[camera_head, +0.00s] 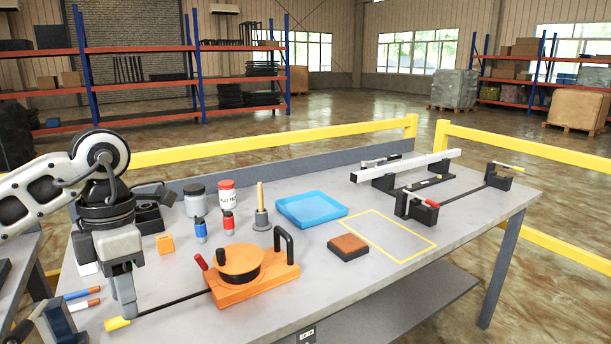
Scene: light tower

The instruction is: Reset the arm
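An orange bending tool (254,283) with a round disc on top and a black loop handle sits on the grey table. Its long thin black arm (172,304) reaches to the left and ends in a yellow grip (117,324) near the table's front left. My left gripper (126,306) points down from the left, with its fingertips right at the arm's end beside the yellow grip. I see the fingers from the side, so whether they are apart or closed on the arm is unclear. My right gripper is not in view.
Behind stand a grey jar (195,200), a red-and-white jar (227,194), small bottles and a grey plunger-like tool (261,218). A blue tray (311,209), a brown-topped block (348,247) and a clamp fixture (420,190) lie to the right. The yellow-outlined area (392,238) is empty.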

